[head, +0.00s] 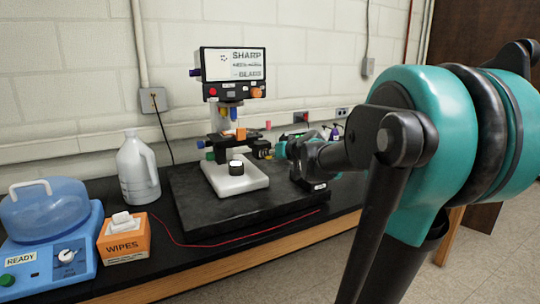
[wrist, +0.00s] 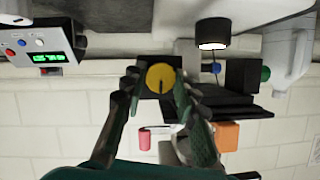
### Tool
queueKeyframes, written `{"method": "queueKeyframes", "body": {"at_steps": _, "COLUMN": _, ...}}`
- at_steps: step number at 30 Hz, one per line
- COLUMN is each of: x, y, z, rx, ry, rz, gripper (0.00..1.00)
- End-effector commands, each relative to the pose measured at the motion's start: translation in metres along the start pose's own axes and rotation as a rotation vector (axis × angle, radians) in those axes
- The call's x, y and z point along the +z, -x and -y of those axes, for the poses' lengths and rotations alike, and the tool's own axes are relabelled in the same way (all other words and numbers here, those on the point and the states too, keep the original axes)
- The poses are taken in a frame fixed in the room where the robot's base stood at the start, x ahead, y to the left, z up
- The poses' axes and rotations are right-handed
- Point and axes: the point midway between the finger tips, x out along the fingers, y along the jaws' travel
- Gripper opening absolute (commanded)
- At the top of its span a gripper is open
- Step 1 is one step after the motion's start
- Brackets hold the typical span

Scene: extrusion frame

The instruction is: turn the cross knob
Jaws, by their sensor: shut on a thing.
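The microscope-like instrument (head: 232,183) stands on a dark slab, with a white foot and a screen on top. In the wrist view, a round yellow knob (wrist: 160,77) with a dark line on its face sits between my fingertips; I take it as the cross knob. My gripper (wrist: 158,80) is shut on it, one finger at each side. In the head view my gripper (head: 265,150) reaches the stage's right side from the right. The knob's grip sides are partly hidden by my fingers.
A white jug (head: 138,170), a wipes box (head: 124,241) and a blue machine (head: 45,235) stand left on the bench. A red wire (head: 220,243) lies along the front. A control box with a green display (wrist: 42,45) shows in the wrist view.

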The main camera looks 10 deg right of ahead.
Motion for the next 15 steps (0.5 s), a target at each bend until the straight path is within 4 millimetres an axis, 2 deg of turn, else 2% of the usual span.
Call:
{"method": "queueKeyframes", "body": {"at_steps": 8, "x": -0.0002, "y": -0.0001, "z": -0.0015, "rx": -0.034, "ry": -0.085, "rz": 0.0, "gripper": 0.0}}
{"method": "queueKeyframes", "body": {"at_steps": 15, "x": -0.0001, "y": -0.0001, "z": -0.0036, "rx": -0.104, "ry": -0.257, "rz": -0.001, "gripper": 0.0}}
